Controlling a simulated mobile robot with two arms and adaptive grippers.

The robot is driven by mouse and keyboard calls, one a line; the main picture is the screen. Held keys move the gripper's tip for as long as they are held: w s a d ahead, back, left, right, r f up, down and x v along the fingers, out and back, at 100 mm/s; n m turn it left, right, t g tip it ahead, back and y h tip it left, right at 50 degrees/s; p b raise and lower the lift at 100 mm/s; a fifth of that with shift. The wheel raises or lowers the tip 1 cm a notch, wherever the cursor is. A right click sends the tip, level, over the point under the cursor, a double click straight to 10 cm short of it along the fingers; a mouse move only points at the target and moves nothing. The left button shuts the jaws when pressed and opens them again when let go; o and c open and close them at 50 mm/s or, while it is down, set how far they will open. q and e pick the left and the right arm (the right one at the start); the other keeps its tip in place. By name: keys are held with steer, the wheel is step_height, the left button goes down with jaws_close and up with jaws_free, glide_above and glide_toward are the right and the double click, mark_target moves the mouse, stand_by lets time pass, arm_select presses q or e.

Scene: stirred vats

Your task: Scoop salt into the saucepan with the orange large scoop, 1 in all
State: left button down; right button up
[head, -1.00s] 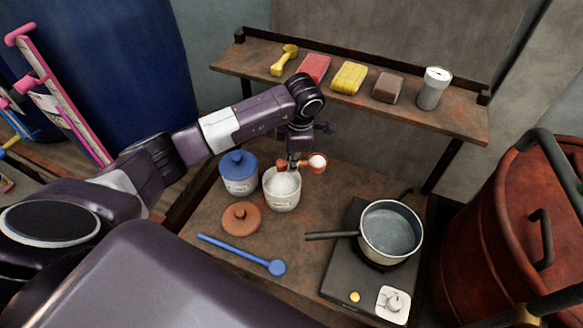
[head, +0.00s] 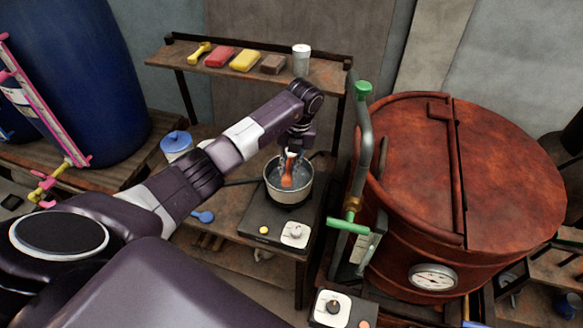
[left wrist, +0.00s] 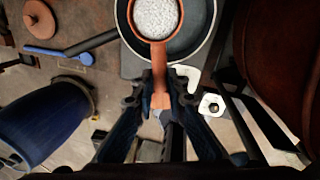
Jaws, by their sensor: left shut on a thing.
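My left gripper (head: 292,153) is shut on the handle of the orange large scoop (head: 288,178), over the saucepan (head: 306,190) on the dark hot plate. In the left wrist view the gripper (left wrist: 160,85) grips the handle, and the scoop's round bowl (left wrist: 155,38) is full of white grainy salt. The bowl lies over the saucepan's opening there; the saucepan's rim (left wrist: 213,20) shows around it. In the head view the saucepan's inside looks grey, and the scoop hides part of it. The salt jar is hidden behind my left arm. My right gripper is not in view.
A large rusty vat (head: 480,180) with green-handled pipework stands close right of the saucepan. A shelf (head: 170,60) behind holds a yellow scoop, coloured blocks and a shaker. A blue-lidded jar (head: 176,145) and blue spoon (head: 203,217) are to the left.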

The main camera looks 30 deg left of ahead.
arm_select(q)
steer(key=shift+a+f+h, duration=0.1)
steer(key=shift+a+h, duration=0.15)
steer(key=shift+h, duration=0.05)
steer(key=shift+s+a+f+t+h+b, duration=0.15)
steer(key=shift+a+f+t+h+b, duration=0.2)
steer(key=shift+t+h+b, duration=1.65)
steer(key=shift+s+a+f+t+h+b, duration=0.1)
steer(key=shift+a+f+t+h+b, duration=0.3)
steer(key=shift+h+b, duration=3.05)
steer(key=shift+s+a+f+t+h+b, duration=0.15)
steer(key=shift+a+t+h+b, duration=0.2)
steer(key=shift+t+h+b, duration=2.25)
arm_select(e)
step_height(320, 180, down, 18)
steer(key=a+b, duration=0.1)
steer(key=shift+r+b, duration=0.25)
steer(key=shift+b, duration=0.05)
arm_select(q)
steer(key=shift+g+y, duration=0.65)
steer(key=shift+g, duration=0.45)
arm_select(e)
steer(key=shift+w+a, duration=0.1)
